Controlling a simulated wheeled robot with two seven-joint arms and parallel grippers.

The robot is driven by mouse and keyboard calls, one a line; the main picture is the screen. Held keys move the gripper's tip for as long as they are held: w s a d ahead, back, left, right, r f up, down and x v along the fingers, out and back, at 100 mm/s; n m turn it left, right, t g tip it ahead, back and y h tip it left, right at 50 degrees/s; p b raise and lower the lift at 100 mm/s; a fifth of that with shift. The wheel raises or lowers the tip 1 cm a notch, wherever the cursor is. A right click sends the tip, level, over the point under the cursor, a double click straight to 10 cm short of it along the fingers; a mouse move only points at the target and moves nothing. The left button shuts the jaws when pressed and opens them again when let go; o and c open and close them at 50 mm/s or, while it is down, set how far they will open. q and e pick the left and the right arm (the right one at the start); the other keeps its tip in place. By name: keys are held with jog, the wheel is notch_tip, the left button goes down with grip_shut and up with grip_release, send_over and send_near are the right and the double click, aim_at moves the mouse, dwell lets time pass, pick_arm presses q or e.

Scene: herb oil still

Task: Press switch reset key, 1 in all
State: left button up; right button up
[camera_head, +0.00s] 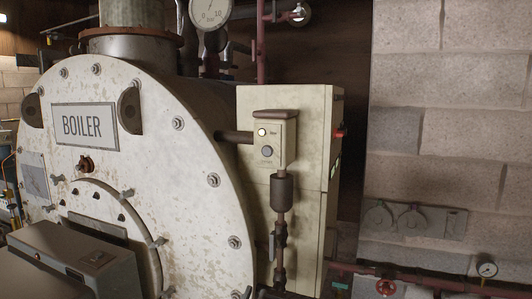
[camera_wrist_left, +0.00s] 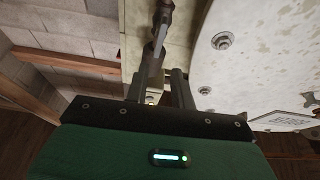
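The switch box (camera_head: 273,143) is a small cream box with a brown cap, fixed in front of a cream cabinet right of the boiler. Its face has a pale round lamp or button (camera_head: 262,132) above and a grey round key (camera_head: 267,151) below; the lettering is too small to read. My left gripper (camera_wrist_left: 162,78) shows in the left wrist view, its two dark fingers apart with nothing held. Beyond them is a small pale box, partly hidden, apparently the switch box. No contact is visible. I cannot make out either gripper in the head view.
The boiler (camera_head: 190,215) fills the left, with a grey box (camera_head: 75,260) at its lower front. A dark vertical pipe (camera_head: 281,195) runs below the switch box. The cream cabinet (camera_head: 312,150) stands behind. Red pipes with a valve wheel (camera_head: 386,287) run low right.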

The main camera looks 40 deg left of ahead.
pick_arm(q)
grip_shut()
jog(key=shift+r, duration=0.1)
dwell(1.4)
